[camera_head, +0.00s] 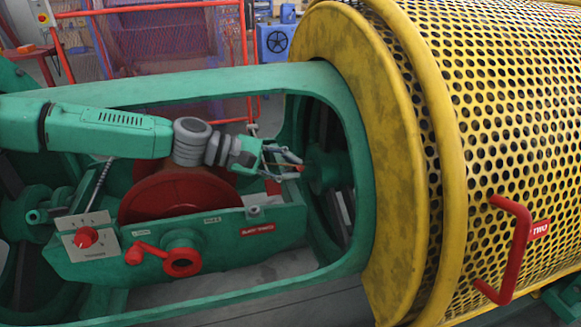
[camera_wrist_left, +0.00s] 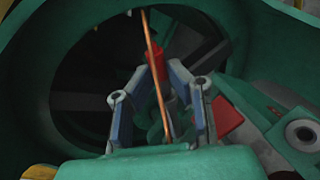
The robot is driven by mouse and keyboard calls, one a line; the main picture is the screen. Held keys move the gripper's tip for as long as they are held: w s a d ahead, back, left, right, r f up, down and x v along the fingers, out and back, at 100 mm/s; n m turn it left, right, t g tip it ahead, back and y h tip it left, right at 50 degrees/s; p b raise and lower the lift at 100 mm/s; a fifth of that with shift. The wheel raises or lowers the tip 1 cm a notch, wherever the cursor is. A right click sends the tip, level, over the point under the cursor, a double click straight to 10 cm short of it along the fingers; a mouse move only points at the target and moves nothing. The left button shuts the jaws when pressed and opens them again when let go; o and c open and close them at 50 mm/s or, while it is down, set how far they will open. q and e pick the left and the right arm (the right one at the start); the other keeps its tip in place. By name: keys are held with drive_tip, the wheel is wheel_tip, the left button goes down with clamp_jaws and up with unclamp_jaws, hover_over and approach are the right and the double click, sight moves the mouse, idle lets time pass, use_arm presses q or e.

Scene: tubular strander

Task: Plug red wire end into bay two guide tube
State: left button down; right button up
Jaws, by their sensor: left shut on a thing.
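My left gripper (camera_head: 298,163) reaches from the left into the green cradle frame, with its fingers pointing right. It is shut on the red wire end (camera_wrist_left: 155,54), which shows between the fingertips in the left wrist view. A thin copper-coloured wire (camera_wrist_left: 153,75) runs across the gripper there. In the head view the held end is a small orange-red spot at the fingertips, left of a green hub (camera_head: 326,171) in the frame's dark opening. I cannot make out the guide tube for certain. My right gripper is in neither view.
The green frame (camera_head: 215,83) surrounds my left forearm. Below it are a red spool (camera_head: 165,196), a red crank handle (camera_head: 147,251) and a red label (camera_head: 258,228). A yellow perforated guard (camera_head: 490,120) with a red handle (camera_head: 520,240) fills the right side.

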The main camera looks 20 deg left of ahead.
use_arm(q)
drive_tip(key=shift+w+a+f, duration=0.1)
drive_tip(key=shift+w+f, duration=0.1)
drive_tip(key=c, duration=1.5)
unclamp_jaws()
drive_tip(key=shift+o, duration=0.2)
drive_tip(key=shift+a, duration=0.1)
drive_tip(key=v, duration=0.7)
drive_tip(key=shift+a, duration=0.2)
